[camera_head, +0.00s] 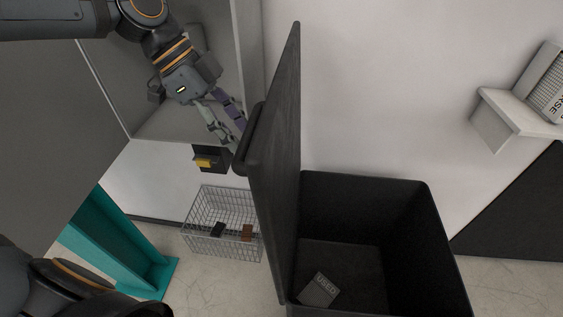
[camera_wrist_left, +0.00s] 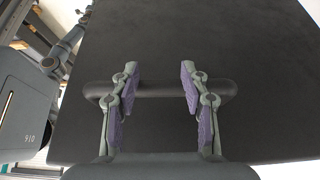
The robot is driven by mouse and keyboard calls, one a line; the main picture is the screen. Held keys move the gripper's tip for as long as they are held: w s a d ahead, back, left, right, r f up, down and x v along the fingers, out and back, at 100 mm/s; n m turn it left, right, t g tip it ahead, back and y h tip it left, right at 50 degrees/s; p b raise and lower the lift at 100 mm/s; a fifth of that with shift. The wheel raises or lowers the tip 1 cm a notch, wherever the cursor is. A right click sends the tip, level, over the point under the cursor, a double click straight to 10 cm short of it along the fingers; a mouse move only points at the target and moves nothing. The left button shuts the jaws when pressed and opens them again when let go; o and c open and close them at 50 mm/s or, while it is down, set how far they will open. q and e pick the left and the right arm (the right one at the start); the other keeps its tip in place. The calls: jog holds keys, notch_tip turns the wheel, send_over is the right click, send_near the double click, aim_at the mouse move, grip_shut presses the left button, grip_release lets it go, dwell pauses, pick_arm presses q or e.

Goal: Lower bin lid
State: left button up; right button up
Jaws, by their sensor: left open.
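The black bin (camera_head: 400,250) stands open at the lower right of the head view. Its dark lid (camera_head: 278,150) is raised about upright along the bin's left side. A bar handle (camera_head: 250,140) sticks out from the lid's outer face. My left gripper (camera_head: 238,132) is open at the handle, coming from the upper left. In the left wrist view the lid (camera_wrist_left: 210,45) fills the background, and the handle (camera_wrist_left: 160,88) runs across between the spread purple-padded fingers (camera_wrist_left: 159,90). I cannot tell whether the fingers touch it. My right gripper is not in view.
A card marked USED (camera_head: 320,290) lies inside the bin. A wire basket (camera_head: 222,225) with small items stands left of the lid. A teal open box (camera_head: 120,245) is at the lower left. A white shelf (camera_head: 505,112) is on the right wall.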

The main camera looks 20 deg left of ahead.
pick_arm(q)
jog(key=shift+r, duration=0.1)
jog(key=v, duration=0.6)
dwell(0.3)
jog(key=s+a+r, duration=0.1)
jog(key=a+r, duration=0.1)
jog(key=a, duration=0.5)
jog(key=s+a+r, duration=0.2)
jog(key=a, duration=0.5)
jog(key=shift+s, duration=0.2)
jog(key=shift+r, duration=0.15)
